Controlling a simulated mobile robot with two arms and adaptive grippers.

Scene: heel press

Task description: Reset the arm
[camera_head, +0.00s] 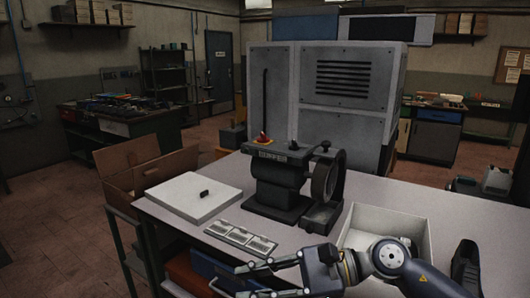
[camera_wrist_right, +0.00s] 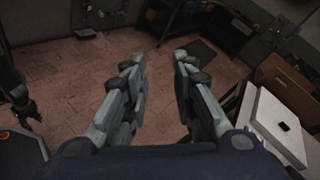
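My right gripper (camera_head: 240,281) reaches in from the right over the front edge of the table (camera_head: 180,228) in the head view. Its two fingers are apart with nothing between them, and the open gap also shows in the right wrist view (camera_wrist_right: 165,68). A dark jointed part, which looks like my left gripper (camera_wrist_right: 22,108), hangs at the left edge of the right wrist view; I cannot tell its finger state. The dark press (camera_head: 280,180) stands mid-table, behind my right gripper and apart from it.
A white pad (camera_head: 180,202) bears a small black piece (camera_head: 204,194). A printed strip (camera_head: 240,238) lies before the press. An open white box (camera_head: 412,226) stands right, near a dark shoe-like object (camera_head: 466,266). A cardboard box (camera_head: 140,170) is left of the table.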

